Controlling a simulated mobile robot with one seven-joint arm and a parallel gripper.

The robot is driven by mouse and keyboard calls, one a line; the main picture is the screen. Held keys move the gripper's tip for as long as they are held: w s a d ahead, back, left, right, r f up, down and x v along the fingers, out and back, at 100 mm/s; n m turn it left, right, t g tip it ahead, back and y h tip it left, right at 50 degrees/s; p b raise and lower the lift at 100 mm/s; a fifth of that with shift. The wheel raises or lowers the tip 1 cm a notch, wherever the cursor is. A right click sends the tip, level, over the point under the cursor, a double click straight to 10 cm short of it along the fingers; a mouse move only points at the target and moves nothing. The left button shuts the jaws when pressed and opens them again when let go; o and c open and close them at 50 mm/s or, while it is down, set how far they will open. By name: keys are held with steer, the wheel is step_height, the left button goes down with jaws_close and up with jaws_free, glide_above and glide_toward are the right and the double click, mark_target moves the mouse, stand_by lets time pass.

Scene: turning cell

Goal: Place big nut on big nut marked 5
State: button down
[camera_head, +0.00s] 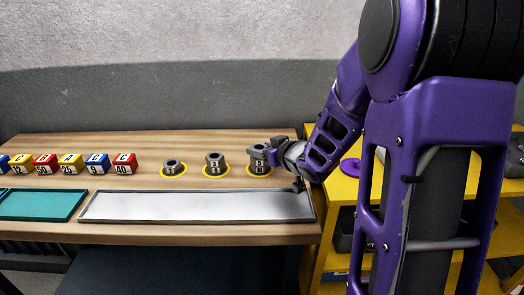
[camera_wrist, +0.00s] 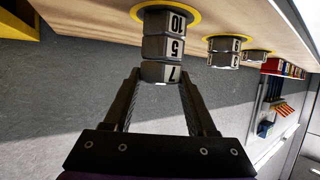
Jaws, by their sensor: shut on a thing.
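In the wrist view, which is upside down, a stack of grey big nuts stands on a yellow ring. The nut marked 10 (camera_wrist: 165,21) is at the table, and the nut marked 5 (camera_wrist: 164,48) is on it. The big nut marked 7 (camera_wrist: 161,72) is beyond the 5, lined up with it and seeming to touch it. My gripper (camera_wrist: 160,76) is shut on the nut marked 7, one finger on each side. In the head view my gripper (camera_head: 274,148) is at the right-hand stack (camera_head: 259,164), partly covering its top.
Left of this stack are a shorter stack (camera_head: 215,163) and a low nut (camera_head: 173,167), each on a yellow ring. A metal tray (camera_head: 200,219) lies in front, empty. Coloured numbered blocks (camera_head: 70,163) and a teal tray (camera_head: 40,205) are further left. A yellow shelf (camera_head: 345,195) adjoins the right.

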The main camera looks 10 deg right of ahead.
steer(key=shift+f, duration=0.15)
steer(key=shift+c, duration=1)
jaws_free()
steer(key=shift+s+r, duration=0.1)
steer(key=shift+r, duration=0.2)
steer(key=p+v, duration=0.3)
steer(key=v, duration=0.8)
steer(key=shift+s, duration=0.4)
steer(key=shift+d, duration=0.15)
